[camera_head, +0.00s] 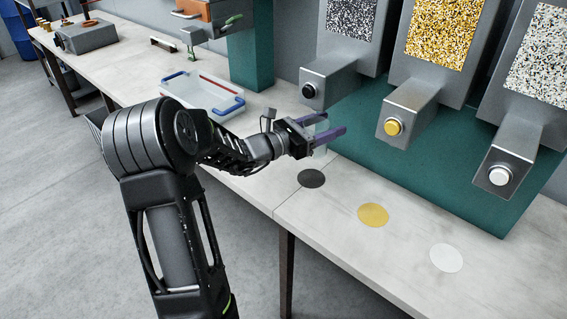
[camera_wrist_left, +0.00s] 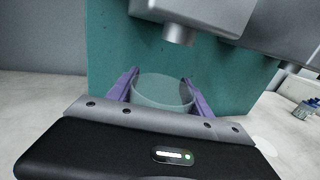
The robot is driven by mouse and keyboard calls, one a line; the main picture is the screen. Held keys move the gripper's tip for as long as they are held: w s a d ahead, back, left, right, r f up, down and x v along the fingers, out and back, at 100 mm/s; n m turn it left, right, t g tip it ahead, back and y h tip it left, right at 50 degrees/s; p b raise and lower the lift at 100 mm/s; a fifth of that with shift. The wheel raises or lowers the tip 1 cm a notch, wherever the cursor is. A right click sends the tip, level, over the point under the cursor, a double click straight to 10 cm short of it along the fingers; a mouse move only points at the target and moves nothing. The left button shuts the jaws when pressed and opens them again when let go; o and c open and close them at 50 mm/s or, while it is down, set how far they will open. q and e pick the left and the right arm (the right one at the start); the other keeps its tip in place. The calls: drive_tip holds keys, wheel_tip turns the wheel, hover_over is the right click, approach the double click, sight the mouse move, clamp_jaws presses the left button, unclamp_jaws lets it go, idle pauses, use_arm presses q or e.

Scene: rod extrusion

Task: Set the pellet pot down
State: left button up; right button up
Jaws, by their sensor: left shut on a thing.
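The pellet pot (camera_wrist_left: 163,92) is a clear, round, open-topped cup. In the left wrist view it stands between the purple fingers of my left gripper (camera_wrist_left: 160,88), which is shut on it. In the head view the left gripper (camera_head: 333,124) is over the bench (camera_head: 405,285), and only a pale part of the pot (camera_head: 320,146) shows at the fingers. A dark grey disc (camera_head: 311,178) lies flat on the bench, nearer the camera than the pot. I cannot tell whether the pot touches the bench. My right gripper is not in view.
Yellow (camera_head: 373,215) and white (camera_head: 446,258) discs lie right of the dark one. A clear blue-handled tray (camera_head: 200,92) is at left. Bench around the discs is clear.

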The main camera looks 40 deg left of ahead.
use_arm(q)
drive_tip(key=shift+a+r, duration=0.1)
drive_tip(key=shift+a, duration=0.15)
drive_tip(key=shift+s+d+r, duration=0.1)
drive_tip(key=shift+d+r, duration=0.05)
drive_tip(key=shift+d, duration=0.15)
drive_tip(key=shift+a+f, duration=0.1)
drive_tip(key=shift+f, duration=3.05)
drive_tip(key=shift+f, duration=1.9)
